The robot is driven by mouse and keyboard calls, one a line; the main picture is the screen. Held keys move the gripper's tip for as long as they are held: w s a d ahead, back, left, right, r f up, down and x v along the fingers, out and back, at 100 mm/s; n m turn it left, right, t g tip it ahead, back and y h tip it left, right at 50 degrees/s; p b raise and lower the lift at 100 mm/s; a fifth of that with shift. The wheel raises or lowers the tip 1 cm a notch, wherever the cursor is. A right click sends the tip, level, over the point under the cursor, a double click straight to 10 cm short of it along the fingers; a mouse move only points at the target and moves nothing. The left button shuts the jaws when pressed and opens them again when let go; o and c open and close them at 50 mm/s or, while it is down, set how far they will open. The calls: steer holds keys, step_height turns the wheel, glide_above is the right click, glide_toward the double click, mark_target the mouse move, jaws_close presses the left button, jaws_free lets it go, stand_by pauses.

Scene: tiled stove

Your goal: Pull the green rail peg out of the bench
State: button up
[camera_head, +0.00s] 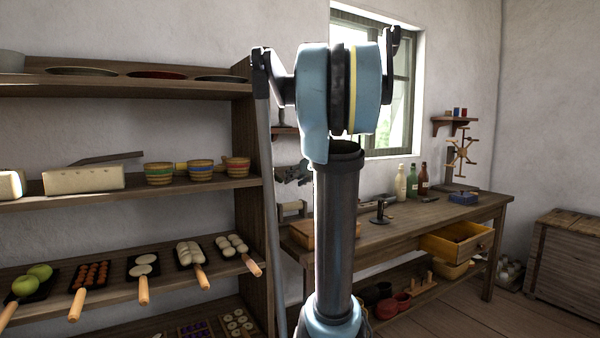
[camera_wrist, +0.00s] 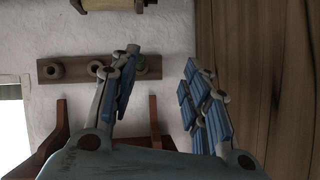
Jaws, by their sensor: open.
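The wooden bench (camera_head: 400,232) stands along the back wall, right of my arm, with a drawer (camera_head: 466,240) pulled out. A broad brown wood surface (camera_wrist: 240,60) lies right of the fingers.
Bottles (camera_head: 412,182) and a small black-topped stand (camera_head: 381,212) are on the bench. A shelf unit (camera_head: 130,195) with bowls and handled trays fills the left. A wooden chest (camera_head: 566,255) stands at the right. Floor shows between bench and chest.

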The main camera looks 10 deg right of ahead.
mark_target(279, 177)
steer(key=w+d+r+t, duration=0.1)
steer(key=w+d+r, duration=0.2)
steer(key=w, duration=0.1)
steer(key=x, duration=1.7)
steer(key=shift+w+a, duration=0.1)
steer(key=shift+a, duration=0.15)
steer(key=shift+r, duration=0.1)
steer(key=shift+c, duration=0.3)
jaws_close()
